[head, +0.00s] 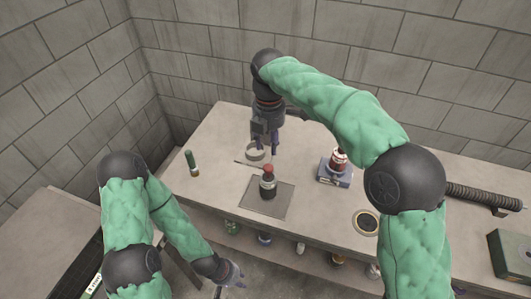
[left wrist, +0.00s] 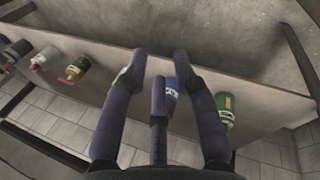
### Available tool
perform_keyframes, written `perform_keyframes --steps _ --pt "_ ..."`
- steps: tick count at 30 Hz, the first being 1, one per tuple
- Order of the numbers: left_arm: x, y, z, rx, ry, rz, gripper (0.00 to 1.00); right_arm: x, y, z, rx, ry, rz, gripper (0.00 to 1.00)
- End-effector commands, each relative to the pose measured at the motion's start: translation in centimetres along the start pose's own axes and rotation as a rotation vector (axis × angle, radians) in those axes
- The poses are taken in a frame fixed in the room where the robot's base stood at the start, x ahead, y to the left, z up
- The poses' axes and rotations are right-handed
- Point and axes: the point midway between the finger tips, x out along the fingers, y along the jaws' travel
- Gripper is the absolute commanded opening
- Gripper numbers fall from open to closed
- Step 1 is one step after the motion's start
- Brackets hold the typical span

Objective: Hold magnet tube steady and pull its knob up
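A dark upright cylinder with a red top (head: 268,183), which looks like the magnet tube with its knob, stands on a grey square mat (head: 254,203) at the middle of the table. Neither gripper touches it. My right gripper (head: 265,146) points down behind it, over or beside a small pale ring-shaped dish (head: 255,154); its finger gap is too small to tell. My left gripper (head: 233,277) is low in front of the table's front edge, away from the cylinder. In the left wrist view its fingers (left wrist: 160,65) are spread and empty.
A red-and-white can (head: 338,160) stands on a blue-grey block (head: 334,178). A green tube (head: 191,162) stands at left, a dark round dish (head: 367,222) at front right, a ribbed black tube (head: 482,197) farther right. Several containers, including a green can (left wrist: 226,108), sit under the tabletop.

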Motion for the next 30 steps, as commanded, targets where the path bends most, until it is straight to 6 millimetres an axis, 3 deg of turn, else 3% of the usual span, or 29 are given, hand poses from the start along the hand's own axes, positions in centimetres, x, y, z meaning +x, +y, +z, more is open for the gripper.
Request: perform_keyframes --steps 1,5,11,17,23,30 --pt "-0.2 -0.1 -0.2 -0.022 0.000 -0.006 0.53 0.0 0.0 -0.1 -0.003 0.001 -0.002 0.39" --pt "-1.1 -0.7 -0.5 -0.143 -0.020 -0.034 0.88 0.0 0.0 0.0 -0.002 0.001 -0.002 0.39" --pt "-3.5 -0.8 -0.8 -0.467 -0.077 -0.057 0.88 0.0 -0.1 0.0 0.000 0.000 -0.002 0.39" --pt "-6.1 1.1 -1.4 -0.812 -0.139 -0.003 0.88 0.1 -0.1 0.0 0.000 0.000 -0.002 0.39" --pt "-9.1 4.8 -3.3 -1.141 -0.212 0.131 0.88 0.1 -0.1 0.1 0.001 0.000 -0.002 0.39" --pt "-14.1 10.0 -7.6 -1.486 -0.313 0.396 0.88 0.1 -0.1 0.1 0.001 0.000 -0.002 0.39"
